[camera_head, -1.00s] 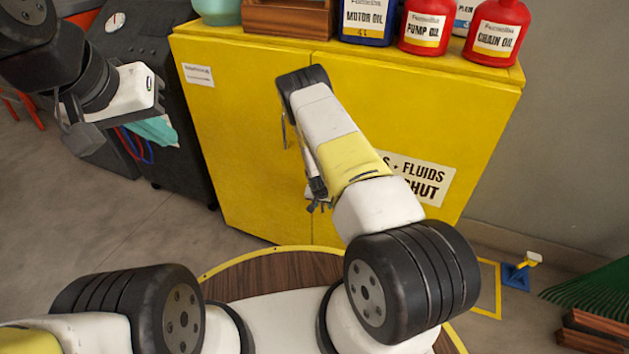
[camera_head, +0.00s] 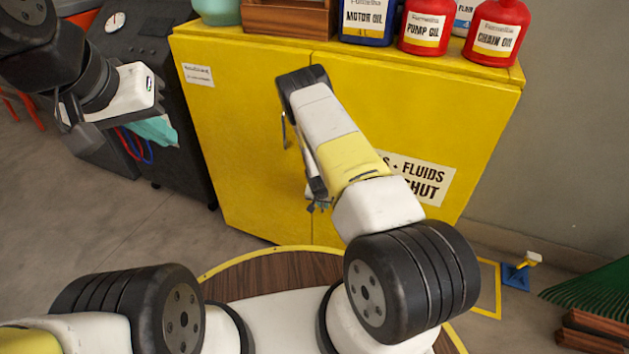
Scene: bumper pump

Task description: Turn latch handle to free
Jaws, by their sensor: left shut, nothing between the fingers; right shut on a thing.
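The yellow cabinet (camera_head: 245,150) stands ahead with its doors closed. A thin upright metal bar (camera_head: 284,130) shows on the door front, left of my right forearm. My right arm bends over in front of the doors and reaches down to my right gripper (camera_head: 318,203), which is small and mostly covered by the forearm. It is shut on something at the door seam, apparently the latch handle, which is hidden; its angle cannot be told. My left gripper (camera_head: 80,135) is shut and empty at the far left, away from the cabinet.
Oil containers, including a blue one (camera_head: 368,20) and a red one (camera_head: 497,32), and a wooden crate (camera_head: 287,18) stand on the cabinet top. A dark machine (camera_head: 150,165) with hoses stands left of the cabinet. Floor is open at lower left.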

